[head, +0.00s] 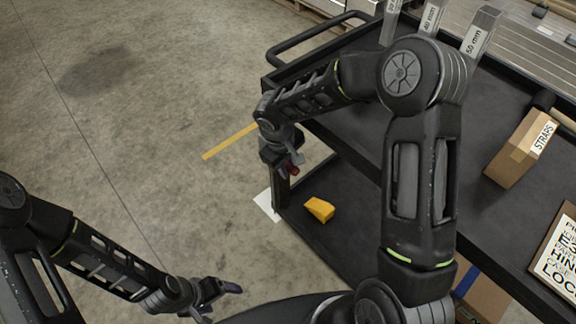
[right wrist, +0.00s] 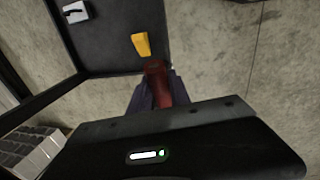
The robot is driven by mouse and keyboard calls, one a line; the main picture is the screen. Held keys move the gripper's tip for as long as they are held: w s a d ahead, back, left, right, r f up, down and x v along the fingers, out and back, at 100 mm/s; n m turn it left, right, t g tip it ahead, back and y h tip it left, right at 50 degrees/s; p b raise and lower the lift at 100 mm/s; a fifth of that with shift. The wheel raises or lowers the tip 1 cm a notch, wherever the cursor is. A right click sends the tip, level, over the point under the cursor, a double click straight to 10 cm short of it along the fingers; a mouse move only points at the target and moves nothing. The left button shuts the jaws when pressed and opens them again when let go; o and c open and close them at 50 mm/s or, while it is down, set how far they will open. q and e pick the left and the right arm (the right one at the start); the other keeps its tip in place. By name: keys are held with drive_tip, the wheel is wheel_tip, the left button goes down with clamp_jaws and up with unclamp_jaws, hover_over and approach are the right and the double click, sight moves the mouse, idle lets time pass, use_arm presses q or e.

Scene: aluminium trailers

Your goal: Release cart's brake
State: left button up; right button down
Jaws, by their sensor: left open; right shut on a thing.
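The black cart (head: 350,152) fills the right of the head view, with an upper deck and a lower shelf. A small red lever (head: 293,170), apparently the cart's brake, is at its left corner post. My right gripper (head: 288,160) is shut on it. In the right wrist view the red lever (right wrist: 156,82) stands between the two fingers (right wrist: 156,92), which hide its sides. Whether the brake is set or released cannot be told. My left gripper (head: 222,290) is open and empty, low over the floor and away from the cart.
A yellow wedge (head: 319,209) lies on the lower shelf, also visible in the right wrist view (right wrist: 141,45). A straps box (head: 521,150), a sign (head: 558,255) and marked metal bars (head: 480,32) are on the upper deck. Bare concrete floor (head: 120,110) lies left.

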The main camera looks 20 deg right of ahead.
idle(0.7)
drive_tip(key=p, duration=0.1)
drive_tip(key=r+g+p, duration=0.1)
drive_tip(key=w+r+p, duration=0.1)
drive_tip(key=shift+a+r+h, duration=0.2)
drive_tip(key=shift+a+h, duration=0.05)
drive_tip(key=shift+h, duration=0.15)
drive_tip(key=shift+w+r+g+p, duration=0.25)
drive_tip(key=shift+r+g+p, duration=0.15)
drive_tip(key=shift+g, duration=0.3)
drive_tip(key=shift+f, duration=0.1)
drive_tip(key=c, duration=1.2)
unclamp_jaws()
drive_tip(key=v, duration=0.8)
drive_tip(key=shift+a, duration=0.15)
